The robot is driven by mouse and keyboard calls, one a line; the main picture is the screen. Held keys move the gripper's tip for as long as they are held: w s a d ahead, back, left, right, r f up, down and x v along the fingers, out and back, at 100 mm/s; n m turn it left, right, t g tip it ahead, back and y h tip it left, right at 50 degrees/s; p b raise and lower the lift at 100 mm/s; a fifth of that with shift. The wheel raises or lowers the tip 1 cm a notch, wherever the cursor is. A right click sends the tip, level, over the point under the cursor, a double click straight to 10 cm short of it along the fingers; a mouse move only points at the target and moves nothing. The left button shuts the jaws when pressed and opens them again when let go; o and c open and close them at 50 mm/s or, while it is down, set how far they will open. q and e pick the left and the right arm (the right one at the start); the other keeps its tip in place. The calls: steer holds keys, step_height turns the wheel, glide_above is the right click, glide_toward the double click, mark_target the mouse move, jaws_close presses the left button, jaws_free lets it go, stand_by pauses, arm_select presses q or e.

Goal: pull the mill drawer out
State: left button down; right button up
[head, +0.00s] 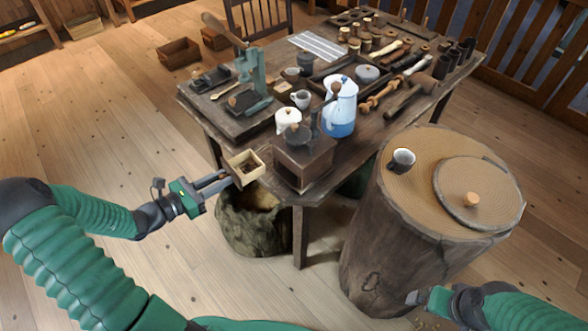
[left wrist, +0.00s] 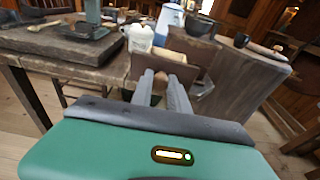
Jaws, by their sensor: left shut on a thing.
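The mill (head: 303,162) is a dark wooden box with a metal bowl and crank on top, at the near corner of the table; it also shows in the left wrist view (left wrist: 225,80).
A blue and white coffee pot (head: 340,108) and a white lidded pot (head: 288,121) stand behind the mill. A sack (head: 245,230) is on the floor below the drawer. A stump (head: 400,240) with a dark cup (head: 402,160) and round lid (head: 478,193) stands right.

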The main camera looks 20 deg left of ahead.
arm_select(q)
steer(key=w+a, duration=0.3)
steer(key=a, duration=0.4)
steer(key=shift+a+f, duration=0.3)
steer(key=shift+f, duration=0.05)
stand_by(0.4)
steer(key=shift+w, duration=0.15)
steer(key=b+x, duration=0.1)
steer(key=x, duration=1)
steer(key=shift+d+r, duration=0.2)
steer(key=shift+r, duration=0.2)
stand_by(0.6)
steer(key=shift+w, duration=0.1)
step_height(320, 180, down, 4)
steer(key=shift+r+b, duration=0.15)
steer(key=shift+b, duration=1)
